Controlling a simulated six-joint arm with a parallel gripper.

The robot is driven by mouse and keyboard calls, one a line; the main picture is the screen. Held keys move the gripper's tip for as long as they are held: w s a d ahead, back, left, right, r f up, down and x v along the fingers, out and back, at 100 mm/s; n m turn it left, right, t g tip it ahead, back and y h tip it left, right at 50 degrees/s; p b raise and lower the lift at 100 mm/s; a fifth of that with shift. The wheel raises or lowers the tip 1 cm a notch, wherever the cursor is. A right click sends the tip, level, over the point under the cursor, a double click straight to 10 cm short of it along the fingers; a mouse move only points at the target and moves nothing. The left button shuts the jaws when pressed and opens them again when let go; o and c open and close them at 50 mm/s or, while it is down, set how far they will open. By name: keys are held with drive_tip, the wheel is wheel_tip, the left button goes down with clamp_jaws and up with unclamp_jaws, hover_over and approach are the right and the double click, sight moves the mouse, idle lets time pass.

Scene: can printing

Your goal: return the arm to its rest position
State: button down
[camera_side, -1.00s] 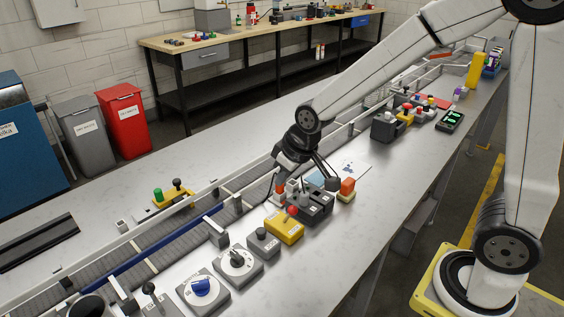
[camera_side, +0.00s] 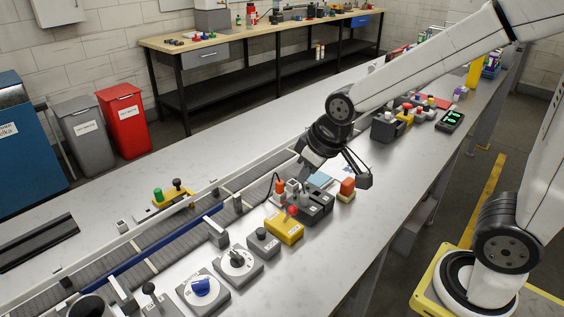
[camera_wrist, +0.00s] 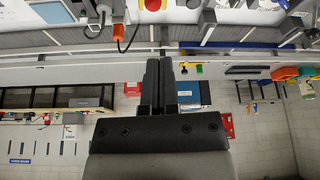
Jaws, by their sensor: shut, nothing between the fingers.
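My gripper (camera_side: 304,176) hangs above the row of control boxes on the steel table (camera_side: 330,255), with its dark wrist tilted. It is clear of the boxes as far as I can see. In the wrist view my gripper (camera_wrist: 158,60) has its two black fingers together, with nothing between them. My white arm reaches in from the upper right.
Below are a dark box (camera_side: 316,206), a yellow box (camera_side: 284,230) with a red-topped lever, and an orange-topped button (camera_side: 347,186). Knob boxes (camera_side: 238,263) stand nearer. A conveyor (camera_side: 150,250) runs behind. The table's front right strip is clear.

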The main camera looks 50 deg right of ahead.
drive_tip(key=shift+f, duration=0.1)
drive_tip(key=s+d+f+m+g, duration=0.1)
drive_tip(key=s+d+f+g, duration=0.1)
drive_tip(key=s+f, duration=0.4)
drive_tip(key=shift+s+d+f+m+h, duration=0.15)
drive_tip(key=shift+d+f+m+h, duration=0.2)
drive_tip(key=shift+d+f, duration=0.5)
